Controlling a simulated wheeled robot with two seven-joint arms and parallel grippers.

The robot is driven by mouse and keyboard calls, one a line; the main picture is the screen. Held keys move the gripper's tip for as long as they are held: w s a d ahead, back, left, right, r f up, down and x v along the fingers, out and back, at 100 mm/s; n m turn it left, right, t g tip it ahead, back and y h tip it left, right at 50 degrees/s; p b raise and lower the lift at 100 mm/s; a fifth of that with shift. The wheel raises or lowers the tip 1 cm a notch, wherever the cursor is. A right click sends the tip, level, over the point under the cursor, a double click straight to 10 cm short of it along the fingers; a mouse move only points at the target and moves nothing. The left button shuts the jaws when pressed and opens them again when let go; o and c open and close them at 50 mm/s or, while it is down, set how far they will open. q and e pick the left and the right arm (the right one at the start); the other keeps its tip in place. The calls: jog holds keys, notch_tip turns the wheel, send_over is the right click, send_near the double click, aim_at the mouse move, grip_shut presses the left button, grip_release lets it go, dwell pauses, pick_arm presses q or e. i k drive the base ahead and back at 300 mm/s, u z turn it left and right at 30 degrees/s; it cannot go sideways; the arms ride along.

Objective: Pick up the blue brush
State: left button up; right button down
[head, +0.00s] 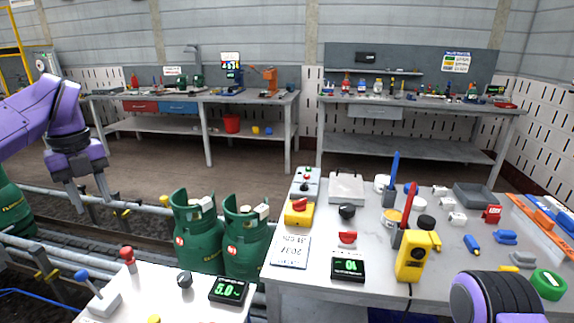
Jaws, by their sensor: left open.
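I cannot tell for certain which item is the blue brush. A slim blue upright piece (394,168) stands toward the back middle of the right-hand table, its lower part dark. A short blue item (471,243) and a pair of blue pieces (505,237) lie farther right on the same table. My left gripper (91,196) hangs at the left with its fingers apart and empty, far from these items. My right arm shows at the lower right, but its gripper is out of the frame.
The near table (283,258) holds a yellow meter (412,262), a red upright piece (411,194) and small boxes. Green gas cylinders (195,232) stand by the conveyor rails. A lower-left table carries a display (229,289). Workbenches (205,97) line the back wall; floor lies between.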

aim_at(396, 157)
jog(key=z, duration=0.15)
jog(key=i, duration=0.75)
jog(key=z, duration=1.1)
jog(key=i, duration=0.6)
jog(key=z, duration=0.7)
